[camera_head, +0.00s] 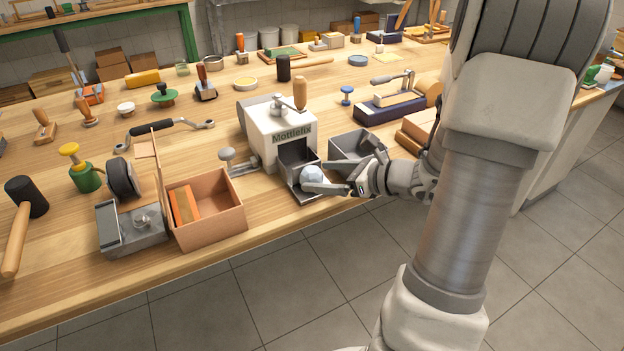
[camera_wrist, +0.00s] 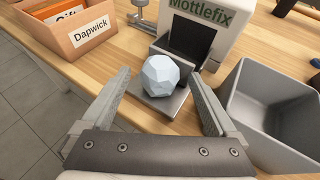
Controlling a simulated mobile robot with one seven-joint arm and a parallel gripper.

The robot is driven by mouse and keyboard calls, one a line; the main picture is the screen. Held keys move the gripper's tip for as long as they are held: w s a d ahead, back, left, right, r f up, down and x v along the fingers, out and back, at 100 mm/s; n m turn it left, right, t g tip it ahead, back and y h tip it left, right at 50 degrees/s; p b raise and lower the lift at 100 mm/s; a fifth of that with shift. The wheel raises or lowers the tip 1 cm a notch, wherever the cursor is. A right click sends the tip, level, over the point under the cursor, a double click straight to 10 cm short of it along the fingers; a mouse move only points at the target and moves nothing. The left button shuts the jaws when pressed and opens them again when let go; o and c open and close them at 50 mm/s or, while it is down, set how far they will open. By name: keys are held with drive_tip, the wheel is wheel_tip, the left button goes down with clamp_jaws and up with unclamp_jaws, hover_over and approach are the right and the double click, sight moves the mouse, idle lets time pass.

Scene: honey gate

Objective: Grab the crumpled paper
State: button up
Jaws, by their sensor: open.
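The crumpled paper (camera_head: 312,174) is a pale blue-white faceted ball. It sits on the grey tray (camera_wrist: 165,108) at the front of the white Mottlefix machine (camera_head: 272,130), below its dark opening. In the wrist view the crumpled paper (camera_wrist: 161,75) lies ahead of my gripper, between the lines of its two fingers. My gripper (camera_head: 318,177) is open, with one finger on each side of the ball in the head view. In the wrist view my gripper (camera_wrist: 161,85) shows both fingers spread, and I see no clear contact with the ball.
A grey open bin (camera_head: 352,146) stands right of the machine, close to my gripper. A cardboard box (camera_head: 225,222) labelled Dapwick stands to the left. The bench's front edge (camera_head: 250,248) is near. Tools and blocks crowd the bench behind.

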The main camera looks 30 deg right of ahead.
drive_tip(key=c, duration=1.4)
drive_tip(key=shift+r, duration=0.1)
